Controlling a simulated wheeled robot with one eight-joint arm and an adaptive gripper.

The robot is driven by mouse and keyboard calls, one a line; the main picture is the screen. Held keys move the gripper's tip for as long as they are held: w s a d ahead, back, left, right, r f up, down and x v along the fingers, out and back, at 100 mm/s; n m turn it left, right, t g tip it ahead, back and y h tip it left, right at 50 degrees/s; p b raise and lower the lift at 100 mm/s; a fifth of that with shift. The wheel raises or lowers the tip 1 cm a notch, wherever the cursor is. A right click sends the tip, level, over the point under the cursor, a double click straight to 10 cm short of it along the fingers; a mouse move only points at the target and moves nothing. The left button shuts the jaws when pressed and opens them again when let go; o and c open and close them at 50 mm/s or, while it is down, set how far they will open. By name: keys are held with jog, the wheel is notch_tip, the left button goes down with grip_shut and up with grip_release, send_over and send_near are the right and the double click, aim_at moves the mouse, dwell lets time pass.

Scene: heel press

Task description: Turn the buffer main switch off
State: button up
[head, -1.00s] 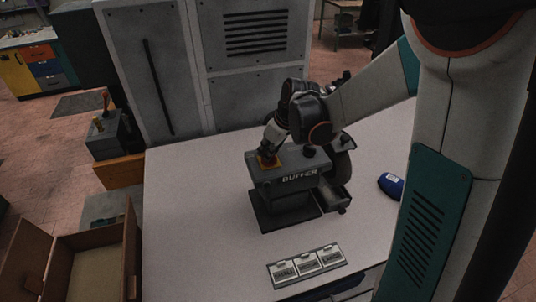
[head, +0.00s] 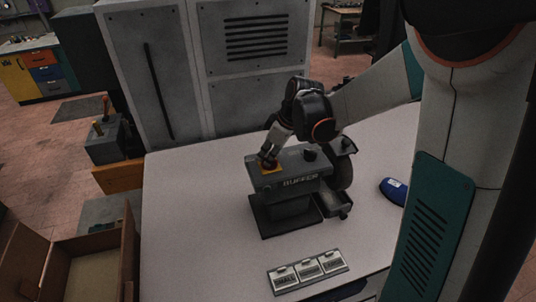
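The grey buffer (head: 290,184) stands on the white table, with its lettering facing the front and a wheel on its right side. An orange switch plate (head: 277,171) lies on the left part of its top. My gripper (head: 268,163) points down over this plate and hides most of it, including the switch itself. The fingertips are at or just above the plate; I cannot tell whether they touch the switch. The fingers are dark and small here, so their opening is unclear.
A black knob (head: 310,155) sits on the buffer's top, right of the plate. A blue object (head: 393,189) lies to the right. Several labelled plates (head: 308,271) lie at the table's front. A grey cabinet (head: 210,70) stands behind. The table's left side (head: 190,220) is clear.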

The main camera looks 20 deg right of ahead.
jog(key=shift+o, duration=0.5)
jog(key=shift+r, duration=0.1)
jog(key=v, duration=1.1)
jog(key=shift+r, duration=0.4)
jog(key=shift+s, duration=0.1)
jog(key=s+a+f+m+t+h+b, duration=0.1)
jog(key=s+f+m+b, duration=0.3)
jog(key=s+f+b, duration=0.6)
jog(key=s+a+f+m+t+h+b, duration=0.2)
jog(key=s+f+m+b, duration=0.3)
jog(key=s+f+b, duration=0.5)
notch_tip(320, 180, down, 3)
jog(key=t+b, duration=0.1)
jog(key=b, duration=0.2)
jog(key=shift+f, duration=0.15)
